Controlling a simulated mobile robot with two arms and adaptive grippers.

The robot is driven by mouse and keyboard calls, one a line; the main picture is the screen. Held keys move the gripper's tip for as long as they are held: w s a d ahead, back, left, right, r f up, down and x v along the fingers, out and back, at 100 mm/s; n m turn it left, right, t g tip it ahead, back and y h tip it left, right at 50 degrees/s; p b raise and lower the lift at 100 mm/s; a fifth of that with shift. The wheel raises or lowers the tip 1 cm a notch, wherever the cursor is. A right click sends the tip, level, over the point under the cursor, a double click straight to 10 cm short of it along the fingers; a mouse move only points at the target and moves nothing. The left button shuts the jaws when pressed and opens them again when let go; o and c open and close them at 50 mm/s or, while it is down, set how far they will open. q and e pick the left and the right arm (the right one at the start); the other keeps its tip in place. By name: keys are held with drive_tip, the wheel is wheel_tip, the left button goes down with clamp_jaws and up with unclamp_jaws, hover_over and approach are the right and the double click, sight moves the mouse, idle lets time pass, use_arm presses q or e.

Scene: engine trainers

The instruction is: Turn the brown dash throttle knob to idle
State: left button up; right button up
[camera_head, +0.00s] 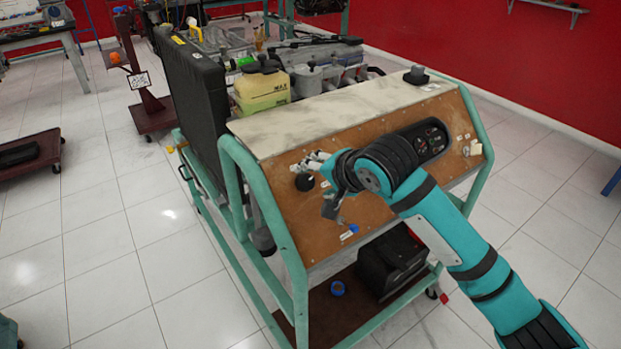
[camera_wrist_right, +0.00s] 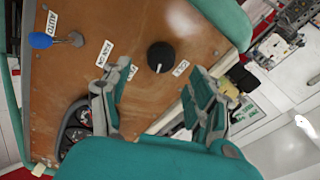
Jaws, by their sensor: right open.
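The brown dash panel (camera_head: 290,215) is the sloped front of the engine trainer. A round black knob (camera_head: 304,182) sits on its left part and shows whole in the right wrist view (camera_wrist_right: 160,57), with a small white line on it. White labels lie near it. My right gripper (camera_head: 322,188) is close in front of the panel, just right of the knob in the head view. In the right wrist view its two fingers (camera_wrist_right: 158,88) are spread, with the knob beyond the tips and between them in the picture. Nothing is held. My left gripper is not seen.
A blue-tipped switch (camera_wrist_right: 40,40) by the AUTO label sticks out of the panel near the knob. The gauge cluster (camera_head: 432,140) is farther right. Teal frame tubes (camera_head: 270,205) border the panel. A black battery (camera_head: 392,262) stands below.

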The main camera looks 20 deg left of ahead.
sight(307, 181)
drive_tip(key=shift+x, duration=2.25)
drive_tip(key=shift+c, duration=0.2)
drive_tip(key=c, duration=1.1)
drive_tip(key=n+p, duration=0.1)
drive_tip(key=p, duration=0.1)
drive_tip(key=n+p, duration=0.2)
drive_tip(key=shift+r, duration=0.3)
drive_tip(key=n+p, duration=0.3)
drive_tip(key=n, duration=0.1)
drive_tip(key=shift+a, duration=0.1)
drive_tip(key=n+p, duration=0.1)
drive_tip(key=n, duration=0.2)
drive_tip(key=shift+f+n+y+p, duration=0.1)
drive_tip(key=shift+n+y+p, duration=0.2)
drive_tip(key=shift+y+p, duration=0.1)
drive_tip(key=shift+s+f+n+p, duration=0.1)
drive_tip(key=shift+n+p, duration=0.4)
drive_tip(key=shift+n, duration=1.4)
